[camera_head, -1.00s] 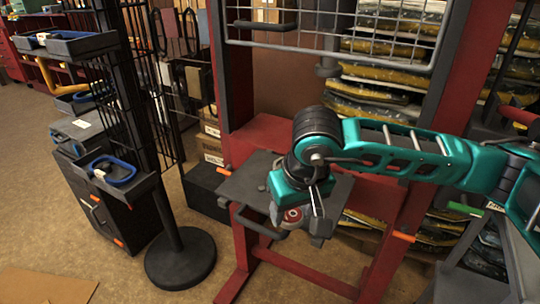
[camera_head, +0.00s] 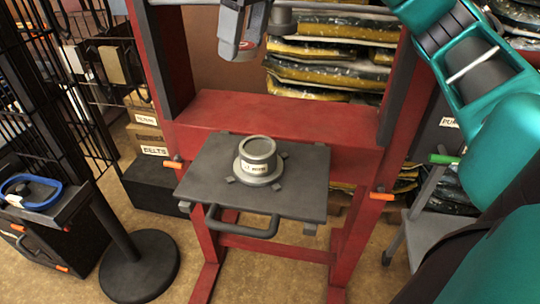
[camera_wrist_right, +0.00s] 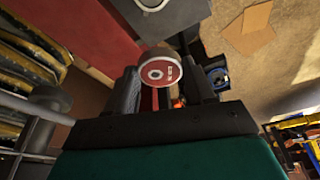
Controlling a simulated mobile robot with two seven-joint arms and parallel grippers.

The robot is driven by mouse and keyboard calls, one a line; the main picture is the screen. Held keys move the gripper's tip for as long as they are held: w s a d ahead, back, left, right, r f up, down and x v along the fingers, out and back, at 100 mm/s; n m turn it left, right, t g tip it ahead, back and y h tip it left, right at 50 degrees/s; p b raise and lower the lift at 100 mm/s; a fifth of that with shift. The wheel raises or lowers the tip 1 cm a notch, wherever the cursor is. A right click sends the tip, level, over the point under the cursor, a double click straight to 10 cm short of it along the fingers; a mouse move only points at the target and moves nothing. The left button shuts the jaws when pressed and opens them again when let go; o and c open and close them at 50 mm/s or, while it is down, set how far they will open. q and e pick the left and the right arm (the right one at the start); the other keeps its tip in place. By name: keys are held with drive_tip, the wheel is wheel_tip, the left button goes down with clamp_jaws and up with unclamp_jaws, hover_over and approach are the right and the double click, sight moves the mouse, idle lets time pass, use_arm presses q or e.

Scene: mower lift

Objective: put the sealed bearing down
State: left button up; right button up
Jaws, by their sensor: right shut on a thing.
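The sealed bearing (camera_wrist_right: 161,71), a disc with a red face and a silver rim, sits between the fingers of my right gripper (camera_wrist_right: 165,92) in the right wrist view. The bearing is apart from the housing and plate. My left gripper is not in view.
The red press frame (camera_head: 285,108) surrounds the plate, with uprights on both sides. Free plate surface lies around the housing. A black stand with a round base (camera_head: 140,268) and a blue-rimmed tray (camera_head: 30,192) is at left. Filled bags (camera_head: 330,75) are stacked behind.

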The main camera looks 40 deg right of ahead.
drive_tip(key=s+r, duration=0.1)
drive_tip(key=s+d+r+n, duration=0.1)
drive_tip(key=shift+d+r, duration=0.1)
drive_tip(key=shift+r, duration=0.2)
wheel_tip(320, 180, down, 3)
drive_tip(key=shift+s+r+b, duration=0.1)
drive_tip(key=shift+r+b, duration=0.05)
drive_tip(key=shift+b, duration=0.9)
drive_tip(key=b, duration=0.2)
hover_over(256, 148)
drive_tip(key=f, duration=1.1)
drive_tip(key=shift+s+d+f, duration=0.3)
drive_tip(key=shift+s+d, duration=0.05)
drive_tip(key=shift+s, duration=0.05)
drive_tip(key=shift+f, duration=0.55)
wheel_tip(256, 148, down, 4)
drive_tip(key=shift+f+b, duration=0.1)
drive_tip(key=shift+b, duration=0.45)
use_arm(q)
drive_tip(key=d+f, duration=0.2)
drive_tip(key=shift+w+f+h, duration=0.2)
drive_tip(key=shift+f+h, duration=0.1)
